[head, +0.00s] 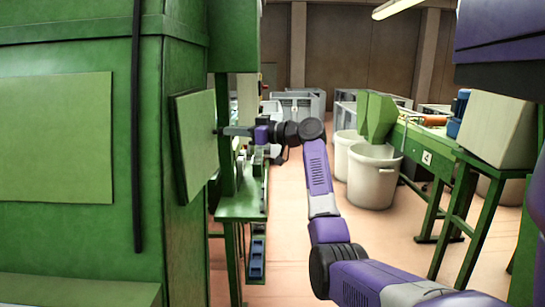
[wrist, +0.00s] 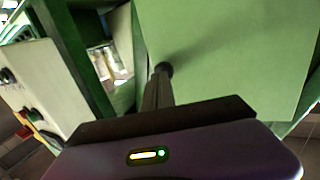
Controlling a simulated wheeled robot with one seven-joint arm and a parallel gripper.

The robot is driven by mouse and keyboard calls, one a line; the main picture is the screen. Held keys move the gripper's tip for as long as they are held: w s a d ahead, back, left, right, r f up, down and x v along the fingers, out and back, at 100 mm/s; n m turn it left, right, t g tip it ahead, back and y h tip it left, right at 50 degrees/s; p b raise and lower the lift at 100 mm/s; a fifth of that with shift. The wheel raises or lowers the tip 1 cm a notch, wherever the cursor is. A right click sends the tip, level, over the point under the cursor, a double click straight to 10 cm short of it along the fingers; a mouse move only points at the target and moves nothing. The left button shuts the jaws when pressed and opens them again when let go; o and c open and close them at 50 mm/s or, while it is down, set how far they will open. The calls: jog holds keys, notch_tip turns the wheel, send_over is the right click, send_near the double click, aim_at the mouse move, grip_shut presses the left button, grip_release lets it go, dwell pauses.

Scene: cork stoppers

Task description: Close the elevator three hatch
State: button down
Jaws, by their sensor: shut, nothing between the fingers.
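A pale green hatch panel (head: 196,145) is on the right side of the large green machine (head: 150,60). It stands slightly out from the machine wall at its left edge. My gripper (head: 219,132) is shut and empty, reaching left with its tips at or very near the panel's right part. In the wrist view the panel (wrist: 235,60) fills the upper right, and the shut fingertips (wrist: 162,69) are in front of its left edge. I cannot tell for sure whether they touch it. No label naming the hatch is readable.
A green bench (head: 240,207) stands beside the machine, below my gripper. A control box (wrist: 35,85) with buttons shows in the wrist view. White bins (head: 373,178) and a green conveyor (head: 425,140) stand at right. The floor (head: 300,250) between is open.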

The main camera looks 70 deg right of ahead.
jog(key=w, duration=0.3)
jog(key=shift+w+b, duration=0.15)
jog(key=shift+b, duration=0.15)
